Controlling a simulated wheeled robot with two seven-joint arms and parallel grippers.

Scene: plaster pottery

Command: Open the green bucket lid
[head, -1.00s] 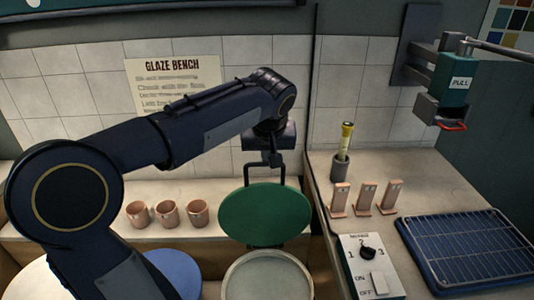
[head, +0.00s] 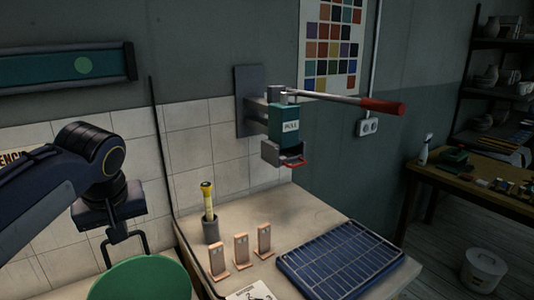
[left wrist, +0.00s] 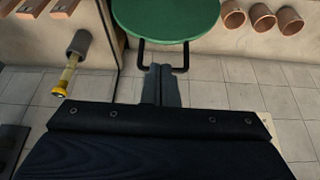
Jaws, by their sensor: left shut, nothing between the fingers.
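The green lid (head: 142,279) stands raised and tilted at the bottom left of the head view, cut off by the frame edge. It also shows at the top of the left wrist view (left wrist: 166,17). A black loop handle (left wrist: 182,56) sticks out from its edge. My left gripper (left wrist: 162,70) is shut, with its fingertips at the handle's bar; I cannot tell whether they touch it. In the head view the left gripper (head: 118,232) is just above the lid. The bucket itself is out of view now. My right gripper is not in view.
A bench to the right holds a yellow-topped tool in a grey holder (head: 211,230), several pinkish upright pieces (head: 241,250) and a blue rack (head: 340,258). A wall press (head: 284,130) has a red-tipped lever. Terracotta cups (left wrist: 262,18) sit near the lid.

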